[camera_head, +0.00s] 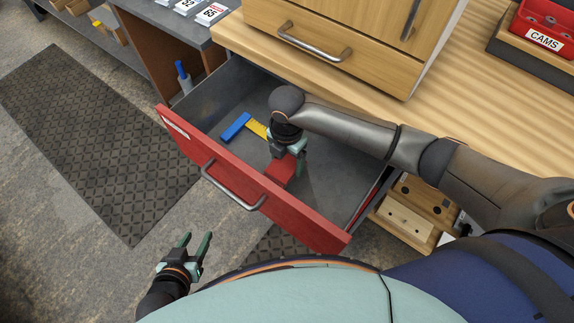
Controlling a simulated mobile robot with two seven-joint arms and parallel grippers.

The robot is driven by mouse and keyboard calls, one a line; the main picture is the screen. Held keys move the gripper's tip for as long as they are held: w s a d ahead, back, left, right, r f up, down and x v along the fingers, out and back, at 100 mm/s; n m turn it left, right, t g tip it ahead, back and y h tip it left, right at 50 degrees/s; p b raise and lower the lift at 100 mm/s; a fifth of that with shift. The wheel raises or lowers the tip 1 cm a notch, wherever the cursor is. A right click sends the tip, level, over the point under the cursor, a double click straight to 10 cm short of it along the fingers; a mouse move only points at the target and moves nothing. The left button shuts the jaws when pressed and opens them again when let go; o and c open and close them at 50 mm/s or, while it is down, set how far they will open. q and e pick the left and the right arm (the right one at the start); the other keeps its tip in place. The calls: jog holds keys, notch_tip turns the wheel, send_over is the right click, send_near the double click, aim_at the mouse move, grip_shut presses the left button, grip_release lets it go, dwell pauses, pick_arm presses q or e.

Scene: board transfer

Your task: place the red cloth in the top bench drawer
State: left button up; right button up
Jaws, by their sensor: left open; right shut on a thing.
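The top bench drawer (345,180) is pulled open, with a red front (232,175) and a grey inside. My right gripper (286,160) is inside the outline of the drawer, pointing down, shut on the red cloth (282,172). The cloth looks like a small folded red piece. I cannot tell whether it touches the drawer floor. My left gripper (192,250) is open and empty, in front of the drawer and low to the left, above the floor.
A blue-handled yellow tool (237,127) lies in the drawer beside the cloth. The wooden bench top (375,122) carries a wooden cabinet (325,30) and a red bin labelled CAMS (545,25). A dark mat (95,140) lies on the floor at left.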

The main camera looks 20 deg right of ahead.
aim_at(287, 163)
notch_tip(287, 163, down, 3)
jog(key=shift+r, duration=0.1)
jog(key=shift+f, duration=0.2)
jog(key=shift+f+b, duration=0.15)
jog(key=shift+b, duration=0.15)
jog(key=o, duration=1.2)
jog(key=shift+c, duration=0.2)
